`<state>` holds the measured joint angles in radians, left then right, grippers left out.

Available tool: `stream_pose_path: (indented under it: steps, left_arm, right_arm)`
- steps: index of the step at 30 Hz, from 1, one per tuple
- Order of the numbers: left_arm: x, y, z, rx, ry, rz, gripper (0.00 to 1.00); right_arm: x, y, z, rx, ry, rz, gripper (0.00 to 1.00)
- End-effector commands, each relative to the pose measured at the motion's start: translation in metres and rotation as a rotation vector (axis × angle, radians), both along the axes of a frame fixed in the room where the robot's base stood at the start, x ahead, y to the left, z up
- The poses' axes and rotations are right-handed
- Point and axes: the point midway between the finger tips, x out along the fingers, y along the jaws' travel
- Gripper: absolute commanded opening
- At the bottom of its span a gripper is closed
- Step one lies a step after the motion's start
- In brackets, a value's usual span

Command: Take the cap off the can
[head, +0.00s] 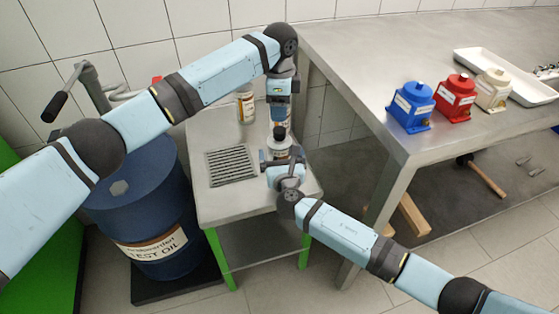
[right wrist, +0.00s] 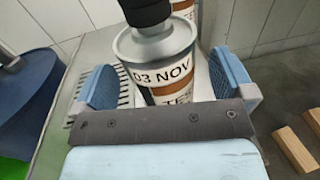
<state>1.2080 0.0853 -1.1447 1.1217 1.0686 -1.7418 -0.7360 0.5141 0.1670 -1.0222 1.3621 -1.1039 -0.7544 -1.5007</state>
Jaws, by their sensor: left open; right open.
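The can (head: 281,148) stands on the small bench, with a dark cap (head: 279,133) on top. In the right wrist view the can (right wrist: 165,62) carries a label reading "03 NOV", and the dark cap (right wrist: 146,10) is cut by the top edge. My right gripper (head: 281,160) is open, its two blue fingers (right wrist: 230,78) on either side of the can with visible gaps. My left gripper (head: 282,112) is above and behind the can, pointing down and open; whether its fingers touch the cap I cannot tell.
The bench (head: 206,203) has a drain grate (head: 231,166) left of the can. Another container (head: 245,105) stands at the back. A blue oil drum (head: 150,205) is at left. The steel table (head: 350,70) at right holds blue, red and beige boxes and a white tray (head: 500,70).

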Motion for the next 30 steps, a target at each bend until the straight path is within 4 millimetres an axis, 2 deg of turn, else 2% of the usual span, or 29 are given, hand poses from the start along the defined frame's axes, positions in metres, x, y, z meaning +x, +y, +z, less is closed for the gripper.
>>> stream_pose_path:
  steps: [3, 6, 16, 17, 25, 26, 27, 30]
  left_arm:
    - [0.000, 0.000, 0.000, 0.000, 0.000, 0.000, 0.57]
    - [0.000, 0.000, 0.000, 0.000, 0.000, 0.000, 0.57]
    - [0.000, 0.000, 0.000, 0.000, 0.000, 0.000, 0.57]
    - [0.000, 0.000, 0.000, 0.000, 0.000, 0.000, 0.57]
    - [0.000, 0.000, 0.000, 0.000, 0.000, 0.000, 0.57]
    - [0.000, 0.000, 0.000, 0.000, 0.000, 0.000, 0.57]
    - [0.000, 0.000, 0.000, 0.000, 0.000, 0.000, 0.66]
    - [0.000, 0.000, 0.001, 0.000, 0.000, -0.025, 0.67]
  right_arm:
    - [0.015, 0.002, 0.000, -0.002, 0.000, 0.000, 1.00]
    - [0.021, 0.004, 0.000, 0.000, 0.001, 0.000, 1.00]
    - [0.025, 0.004, 0.000, 0.001, 0.001, 0.000, 1.00]
    - [0.025, 0.004, 0.000, 0.000, 0.001, 0.000, 0.98]
    - [0.025, 0.004, 0.000, 0.000, 0.001, 0.000, 0.36]
    - [0.025, 0.004, 0.000, 0.000, 0.001, 0.000, 0.31]
    - [0.025, 0.004, 0.000, 0.000, 0.001, 0.000, 0.31]
    - [0.025, 0.004, -0.001, 0.000, 0.001, 0.000, 0.31]
